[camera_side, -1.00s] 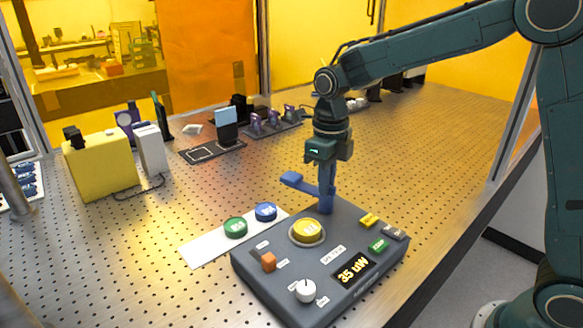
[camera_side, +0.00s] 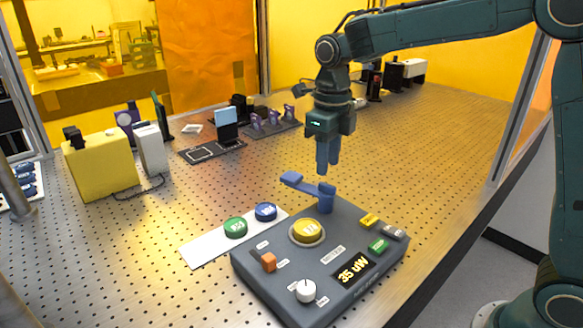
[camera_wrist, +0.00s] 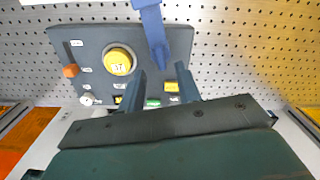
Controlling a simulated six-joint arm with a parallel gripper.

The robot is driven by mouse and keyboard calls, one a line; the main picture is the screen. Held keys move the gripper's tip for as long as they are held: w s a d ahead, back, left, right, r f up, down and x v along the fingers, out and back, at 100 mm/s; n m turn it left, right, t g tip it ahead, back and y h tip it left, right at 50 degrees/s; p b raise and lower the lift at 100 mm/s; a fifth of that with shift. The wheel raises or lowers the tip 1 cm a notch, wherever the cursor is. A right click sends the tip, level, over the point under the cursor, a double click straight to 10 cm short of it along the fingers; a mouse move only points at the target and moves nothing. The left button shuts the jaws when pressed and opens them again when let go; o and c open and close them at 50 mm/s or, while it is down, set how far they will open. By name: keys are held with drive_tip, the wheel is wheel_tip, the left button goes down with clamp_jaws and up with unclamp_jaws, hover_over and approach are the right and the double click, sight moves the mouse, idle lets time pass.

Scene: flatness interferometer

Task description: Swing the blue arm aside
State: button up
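The blue arm (camera_side: 304,185) is a flat bar on a short blue post at the back edge of the grey control box (camera_side: 275,290). In the side view it points to the back left, off the box and clear of the yellow button (camera_side: 307,230). In the wrist view the blue arm (camera_wrist: 151,25) runs from the top edge down to its pointed end over the box. My gripper (camera_side: 328,172) hangs just above the post, pointing down and apart from it. In the wrist view its two fingers stand apart with nothing between them.
A white strip with a green cap (camera_side: 235,227) and a blue cap (camera_side: 266,212) lies left of the box. The box carries an orange switch (camera_side: 268,261), a white knob (camera_side: 305,291) and a display reading 35 uW. Optics mounts stand at the back; the perforated table right of the box is clear.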

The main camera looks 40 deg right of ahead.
sight(327, 185)
wheel_tip(327, 185, up, 9)
drive_tip(key=shift+f, duration=0.15)
idle(0.4)
drive_tip(key=o, duration=0.5)
drive_tip(key=shift+o, duration=0.2)
drive_tip(key=n, duration=1.8)
drive_tip(key=shift+s+f, duration=0.1)
drive_tip(key=shift+s, duration=0.05)
wheel_tip(327, 185, down, 14)
drive_tip(key=shift+r, duration=0.1)
drive_tip(key=shift+c, duration=0.2)
